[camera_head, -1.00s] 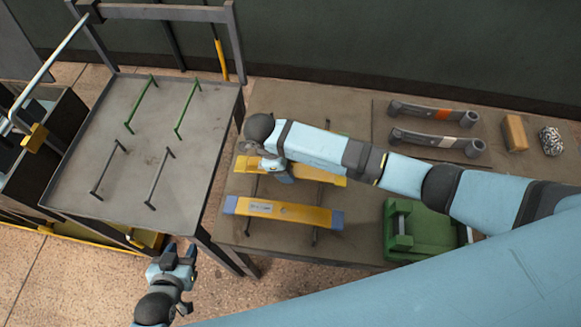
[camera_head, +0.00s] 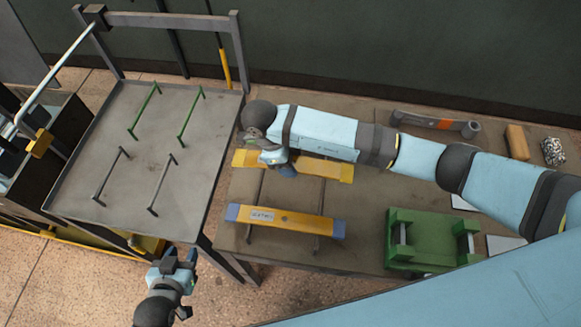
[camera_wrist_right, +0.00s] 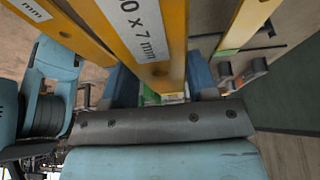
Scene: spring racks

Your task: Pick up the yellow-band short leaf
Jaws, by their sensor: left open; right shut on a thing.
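In the head view, a yellow leaf (camera_head: 334,171) lies across the rods at the back of the right table. My right gripper (camera_head: 284,167) is at its middle from above. In the right wrist view, my right gripper (camera_wrist_right: 160,85) is shut on a yellow leaf (camera_wrist_right: 170,22) with a white size label, one blue finger on each side. Other yellow pieces show to its left and right. A second yellow leaf (camera_head: 290,220) with blue ends and a white label lies nearer in the head view. My left gripper (camera_head: 178,263) is open and empty, below the left table's near edge.
The left table (camera_head: 150,185) carries two green rods and two dark rods, with clear surface between. A green block (camera_head: 420,245) stands at the right table's front.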

